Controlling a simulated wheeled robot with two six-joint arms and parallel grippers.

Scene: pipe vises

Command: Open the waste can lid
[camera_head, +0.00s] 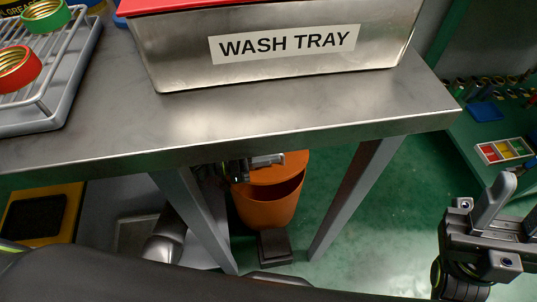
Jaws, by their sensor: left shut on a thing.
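The orange waste can (266,208) stands on the green floor under the steel table. Its orange lid (292,163) shows just below the table edge, tilted up at the front, with a dark gap between it and the can's rim. My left gripper (266,160) is at the lid's left side, shut on the lid; the table edge hides part of the contact. A dark pedal-like block (275,247) sits at the can's foot. My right gripper (490,205) is at the right edge, away from the can; its finger opening is unclear.
The steel table (240,128) overhangs the can, with grey legs (352,195) on either side. On it stand a wash tray (180,60) and a wire rack (50,100). A green bench (480,130) with small parts is at right. Floor right of the can is clear.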

